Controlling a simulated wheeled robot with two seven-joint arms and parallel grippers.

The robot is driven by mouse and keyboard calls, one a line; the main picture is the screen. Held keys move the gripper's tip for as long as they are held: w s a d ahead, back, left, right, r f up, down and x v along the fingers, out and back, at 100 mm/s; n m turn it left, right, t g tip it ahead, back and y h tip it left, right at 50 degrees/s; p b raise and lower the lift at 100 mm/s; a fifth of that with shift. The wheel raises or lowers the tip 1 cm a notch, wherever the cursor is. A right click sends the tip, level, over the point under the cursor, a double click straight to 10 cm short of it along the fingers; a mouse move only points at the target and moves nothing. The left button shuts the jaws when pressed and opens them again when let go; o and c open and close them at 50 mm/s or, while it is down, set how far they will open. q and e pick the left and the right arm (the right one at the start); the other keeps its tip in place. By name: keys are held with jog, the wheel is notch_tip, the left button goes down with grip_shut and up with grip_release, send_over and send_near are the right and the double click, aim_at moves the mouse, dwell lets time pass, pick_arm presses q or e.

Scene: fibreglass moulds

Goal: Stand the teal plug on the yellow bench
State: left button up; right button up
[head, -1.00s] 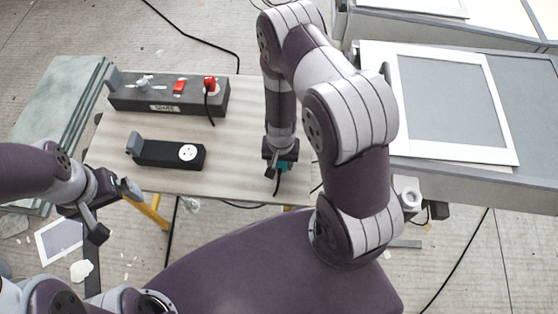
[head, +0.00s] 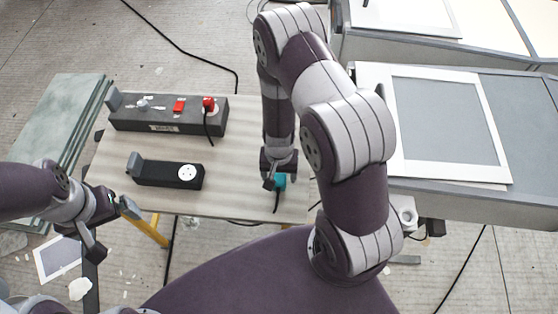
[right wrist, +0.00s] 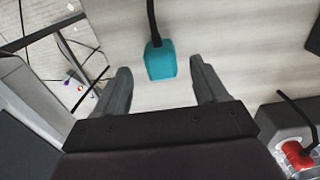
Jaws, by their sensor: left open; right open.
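The teal plug (head: 280,182) is at the right part of the front edge area of the pale wood-topped bench (head: 235,150), with its black cord hanging toward the front. My right gripper (head: 272,178) is right at it in the head view. In the right wrist view the teal plug (right wrist: 160,61) lies just beyond and between the tips of my open right fingers (right wrist: 162,78), apart from both. My left gripper (head: 112,225) is open and empty, left of the bench's front edge. A yellow leg (head: 150,230) shows under the bench.
A long dark box (head: 165,118) with a red switch (head: 179,105) and a red plug (head: 209,103) stands at the bench's back. A smaller black socket box (head: 165,175) stands in front. A grey table with a white frame (head: 450,170) is at the right.

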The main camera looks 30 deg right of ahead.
notch_tip(320, 180, up, 7)
jog(key=p, duration=0.3)
notch_tip(320, 180, up, 10)
jog(key=n, duration=0.3)
send_over(279, 180)
jog(key=a, duration=0.2)
jog(key=s+r+n+t, duration=0.1)
jog(key=s+r+n, duration=0.2)
jog(key=r, duration=0.6)
jog(key=shift+s+r, duration=0.25)
jog(key=shift+s, duration=0.6)
